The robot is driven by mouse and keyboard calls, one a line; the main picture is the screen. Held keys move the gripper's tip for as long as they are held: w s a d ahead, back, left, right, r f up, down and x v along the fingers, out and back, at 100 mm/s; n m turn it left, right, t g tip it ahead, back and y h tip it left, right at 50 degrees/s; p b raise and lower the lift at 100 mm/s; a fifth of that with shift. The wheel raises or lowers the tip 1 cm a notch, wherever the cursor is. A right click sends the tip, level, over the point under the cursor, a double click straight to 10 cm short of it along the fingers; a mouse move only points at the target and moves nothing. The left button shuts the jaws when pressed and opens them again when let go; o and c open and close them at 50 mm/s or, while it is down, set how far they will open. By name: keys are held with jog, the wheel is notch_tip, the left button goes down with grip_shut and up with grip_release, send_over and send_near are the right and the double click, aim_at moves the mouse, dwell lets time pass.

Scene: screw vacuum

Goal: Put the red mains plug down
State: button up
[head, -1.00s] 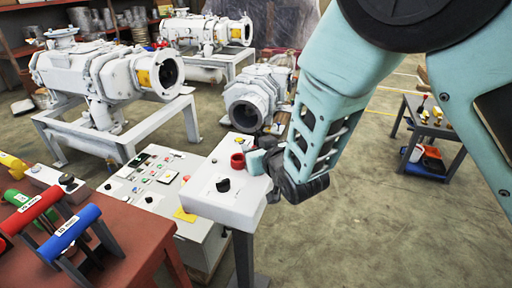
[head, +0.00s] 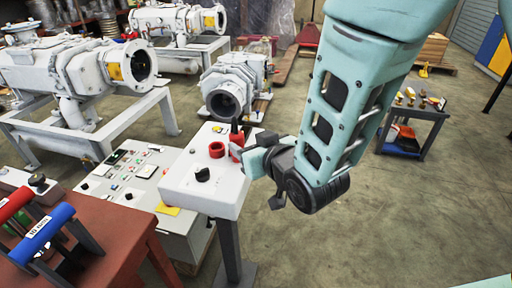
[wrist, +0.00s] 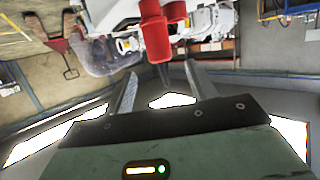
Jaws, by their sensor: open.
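The red mains plug (head: 236,146), with its black top, stands about upright on the pale control box (head: 185,182), just right of the red round socket (head: 217,150). My gripper (head: 246,152) is at the box's right edge, close beside the plug. In the wrist view the plug (wrist: 155,38) shows beyond the fingertips, and its dark tail reaches back between them. The two fingers of my gripper (wrist: 162,72) are spread apart with a gap around the tail. The plug's underside is hidden, so I cannot tell exactly how it rests.
A black knob (head: 202,174) sits on the box. A lower switch panel (head: 125,175) lies to the left, by a red table (head: 95,240) with coloured handles. White vacuum pumps (head: 235,85) stand behind. A small trolley (head: 415,112) stands at right.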

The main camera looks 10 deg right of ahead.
jog(key=s+d+r+n+g+h, duration=0.1)
jog(key=s+d+g, duration=0.4)
jog(key=s, duration=0.7)
jog(key=s+d+r+n+g+h, duration=0.1)
jog(key=s+d+g+h, duration=0.3)
jog(key=s+g, duration=0.4)
jog(key=s+d, duration=0.1)
jog(key=s, duration=0.3)
jog(key=shift+d+n+h, duration=0.3)
jog(key=shift+d, duration=0.05)
jog(key=shift+s, duration=0.1)
notch_tip(320, 180, up, 8)
jog(key=p, duration=0.8)
jog(key=shift+r, duration=0.1)
